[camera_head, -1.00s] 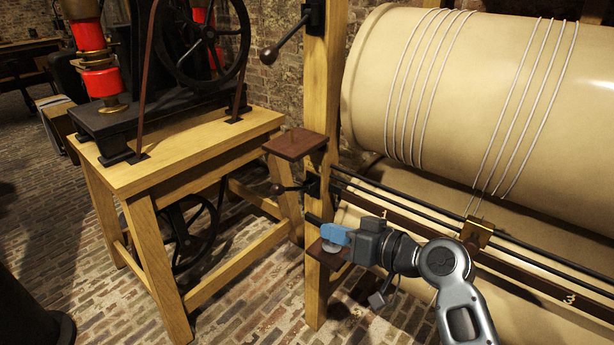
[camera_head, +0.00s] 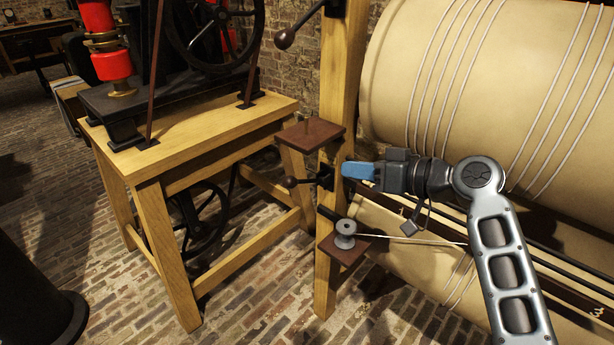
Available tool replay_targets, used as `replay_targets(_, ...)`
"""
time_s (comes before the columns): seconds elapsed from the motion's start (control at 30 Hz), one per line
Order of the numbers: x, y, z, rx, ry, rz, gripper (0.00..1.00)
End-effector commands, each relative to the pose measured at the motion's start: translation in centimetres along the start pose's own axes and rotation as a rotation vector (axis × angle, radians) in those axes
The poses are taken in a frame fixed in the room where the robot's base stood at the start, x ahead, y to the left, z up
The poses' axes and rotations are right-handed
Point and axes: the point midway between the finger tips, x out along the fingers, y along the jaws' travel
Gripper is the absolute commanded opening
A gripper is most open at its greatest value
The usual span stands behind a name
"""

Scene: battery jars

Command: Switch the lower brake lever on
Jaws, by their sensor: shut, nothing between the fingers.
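The lower brake lever (camera_head: 303,182) is a dark rod with a round knob at its left end. It sticks out to the left from a black bracket (camera_head: 326,176) on the wooden post (camera_head: 331,238), between two small brown shelves. The upper brake lever (camera_head: 297,31) is a similar rod near the top of the post. My gripper (camera_head: 346,170), with blue fingers, is shut and empty at the right side of the post. It is near the lower bracket and right of the lever knob. I cannot tell whether its fingertips touch the post or the bracket.
An upper shelf (camera_head: 311,133) and a lower shelf (camera_head: 345,252) jut from the post. A grey spool (camera_head: 345,232) with a thread stands on the lower one. A large cream drum (camera_head: 430,60) fills the right. A wooden machine table (camera_head: 190,138) stands left, with open brick floor in front.

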Motion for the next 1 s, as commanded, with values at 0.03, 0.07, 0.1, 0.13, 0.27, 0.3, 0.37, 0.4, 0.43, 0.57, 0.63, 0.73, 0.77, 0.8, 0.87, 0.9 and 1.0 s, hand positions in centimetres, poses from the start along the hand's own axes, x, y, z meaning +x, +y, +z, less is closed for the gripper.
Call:
replay_targets(0.03, 0.7, -0.1, 0.0, 0.0, -0.001, -0.001, 0.0)
replay_targets(0.07, 1.1, -0.1, -0.1, 0.0, -0.002, -0.002, 0.0)
replay_targets(0.1, 1.8, -0.1, -0.1, -0.001, -0.003, -0.002, 0.0)
replay_targets(0.13, 2.3, -0.1, -0.1, -0.001, -0.003, -0.002, 0.0)
replay_targets(0.27, 4.9, -0.1, -0.1, 0.0, -0.003, -0.002, 0.0)
replay_targets(0.3, 5.7, -0.1, -0.1, 0.0, -0.003, -0.002, 0.0)
replay_targets(0.37, 6.9, -0.2, -0.1, -0.001, -0.004, -0.002, 0.0)
replay_targets(0.4, 7.7, -0.1, -0.1, 0.0, -0.003, -0.002, 0.0)
replay_targets(0.43, 8.2, -0.1, -0.1, 0.0, -0.003, -0.003, 0.0)
replay_targets(0.57, 10.1, -0.1, 0.8, 0.002, -0.003, 0.0, 0.0)
replay_targets(0.63, 10.8, -0.1, 1.5, 0.002, -0.002, 0.0, 0.0)
replay_targets(0.73, 11.5, -0.1, 2.2, 0.001, -0.002, 0.0, 0.0)
replay_targets(0.77, 11.6, -0.1, 2.4, 0.0, -0.002, 0.0, 0.0)
replay_targets(0.8, 11.8, 0.0, 2.6, 0.001, -0.001, 0.0, 0.0)
replay_targets(0.87, 12.0, 0.0, 2.7, 0.001, -0.001, 0.0, 0.0)
replay_targets(0.9, 12.0, 0.0, 2.8, 0.001, 0.0, 0.0, 0.0)
replay_targets(1.0, 12.1, 0.0, 2.9, 0.0, 0.0, 0.0, 0.0)
